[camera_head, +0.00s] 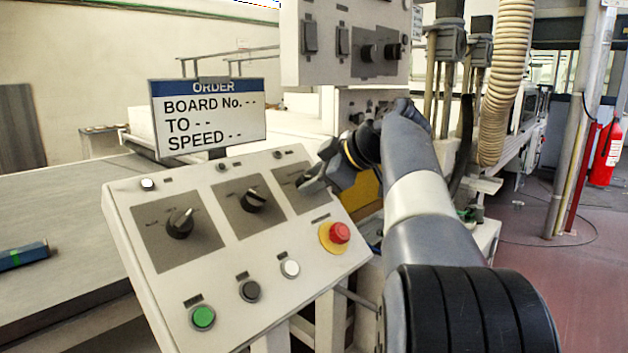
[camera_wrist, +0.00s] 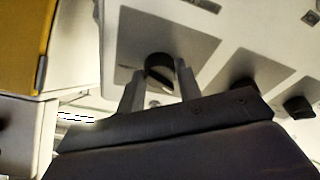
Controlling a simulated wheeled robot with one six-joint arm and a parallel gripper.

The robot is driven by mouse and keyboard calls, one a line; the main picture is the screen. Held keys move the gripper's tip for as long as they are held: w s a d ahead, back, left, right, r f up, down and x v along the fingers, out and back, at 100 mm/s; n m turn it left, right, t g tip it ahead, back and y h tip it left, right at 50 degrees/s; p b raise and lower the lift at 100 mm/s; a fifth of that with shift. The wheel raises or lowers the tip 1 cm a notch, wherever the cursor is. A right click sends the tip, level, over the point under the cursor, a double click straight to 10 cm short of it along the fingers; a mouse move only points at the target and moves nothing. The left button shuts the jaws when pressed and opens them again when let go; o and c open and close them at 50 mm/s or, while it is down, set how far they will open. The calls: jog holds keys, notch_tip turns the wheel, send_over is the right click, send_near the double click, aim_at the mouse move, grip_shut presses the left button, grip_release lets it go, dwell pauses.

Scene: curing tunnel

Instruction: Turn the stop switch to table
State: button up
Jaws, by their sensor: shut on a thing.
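The control panel (camera_head: 158,301) is a tilted light-coloured box with three black rotary switches on grey plates. My gripper (camera_head: 309,181) is at the right-hand switch and hides most of it in the head view. In the wrist view my gripper (camera_wrist: 160,82) has one finger on each side of a black knob (camera_wrist: 159,66) and is shut on it. The middle switch (camera_head: 253,201) and the left switch (camera_head: 180,222) stand free. The labels by the switches are too small to read, so I cannot tell which one is marked stop.
A red emergency button (camera_head: 339,232) on a yellow ring sits just below my gripper. Green (camera_head: 203,317), black (camera_head: 250,291) and white (camera_head: 290,268) buttons line the lower panel. An order sign (camera_head: 208,117) stands behind. A grey table (camera_head: 60,220) lies left; a switch cabinet (camera_head: 320,15) hangs above.

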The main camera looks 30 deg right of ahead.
dwell(0.4)
jog(key=o, duration=1)
jog(key=shift+c, duration=0.2)
jog(key=p+v, duration=0.2)
jog(key=v, duration=0.8)
jog(key=shift+s+r, duration=0.2)
jog(key=shift+s, duration=0.1)
jog(key=shift+d, duration=0.15)
jog(key=b+x, duration=0.2)
jog(key=x, duration=0.9)
jog(key=shift+s, duration=0.1)
